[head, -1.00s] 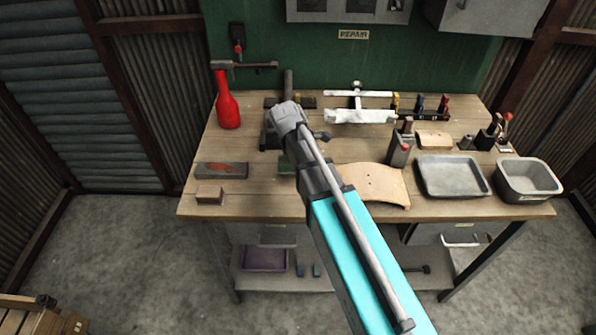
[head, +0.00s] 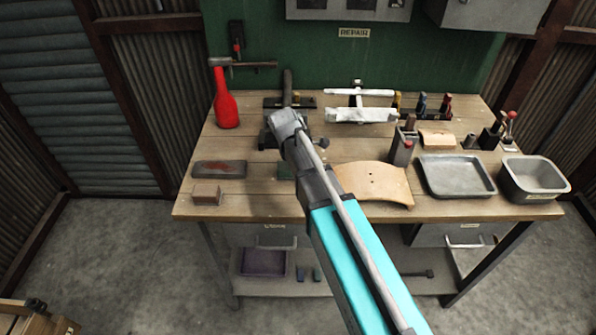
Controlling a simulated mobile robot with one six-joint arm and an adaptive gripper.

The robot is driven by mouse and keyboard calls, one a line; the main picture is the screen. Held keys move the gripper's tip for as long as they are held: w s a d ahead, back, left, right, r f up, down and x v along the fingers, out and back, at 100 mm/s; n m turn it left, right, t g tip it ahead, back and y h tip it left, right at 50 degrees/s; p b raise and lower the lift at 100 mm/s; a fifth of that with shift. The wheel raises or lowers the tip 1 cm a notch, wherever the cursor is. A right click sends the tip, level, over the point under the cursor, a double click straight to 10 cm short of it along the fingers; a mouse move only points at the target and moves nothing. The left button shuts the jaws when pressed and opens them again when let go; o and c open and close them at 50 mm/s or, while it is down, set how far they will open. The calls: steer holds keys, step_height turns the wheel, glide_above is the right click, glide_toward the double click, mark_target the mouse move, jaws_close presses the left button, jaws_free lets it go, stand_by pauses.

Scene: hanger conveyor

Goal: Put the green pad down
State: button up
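A dark green piece (head: 285,171), which may be the green pad, shows on the workbench (head: 250,205) just left of my arm. My arm covers part of it. My arm reaches out over the middle of the bench, and its grey wrist is near the dark vise-like fixture at the back. My gripper's fingers are hidden behind the wrist, so I cannot see whether they are open or hold anything.
A red bottle (head: 227,108) stands back left. A dark reddish block (head: 219,169) and a brown block (head: 206,194) lie front left. A curved wooden piece (head: 375,184), a shallow tray (head: 457,176) and a deeper tin (head: 533,180) occupy the right.

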steer(key=shift+f, duration=0.1)
steer(key=o, duration=1.2)
steer(key=shift+r, duration=0.2)
steer(key=p+v, duration=1.1)
steer(key=v, duration=0.1)
steer(key=shift+p, duration=0.3)
stand_by(0.6)
